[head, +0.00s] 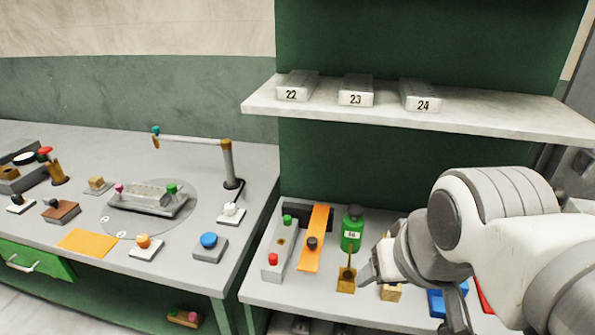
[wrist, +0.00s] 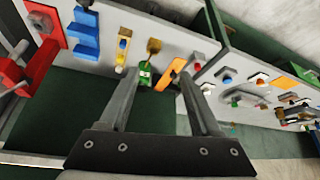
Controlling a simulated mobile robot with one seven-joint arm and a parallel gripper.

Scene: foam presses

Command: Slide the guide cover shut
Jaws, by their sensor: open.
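An orange strip with a dark knob (head: 313,240) lies on the right table, beside a grey box with red and green knobs (head: 283,252). I take the strip to be the guide cover, but no label confirms it. The strip also shows in the wrist view (wrist: 171,74), between the finger ends and close to the right finger.
A green bottle (head: 352,229) and a brown-yellow stand (head: 347,279) are between strip and gripper. A shelf (head: 450,114) with numbered blocks hangs above. The left bench (head: 75,143) carries several buttons and a grey fixture. A gap separates the tables.

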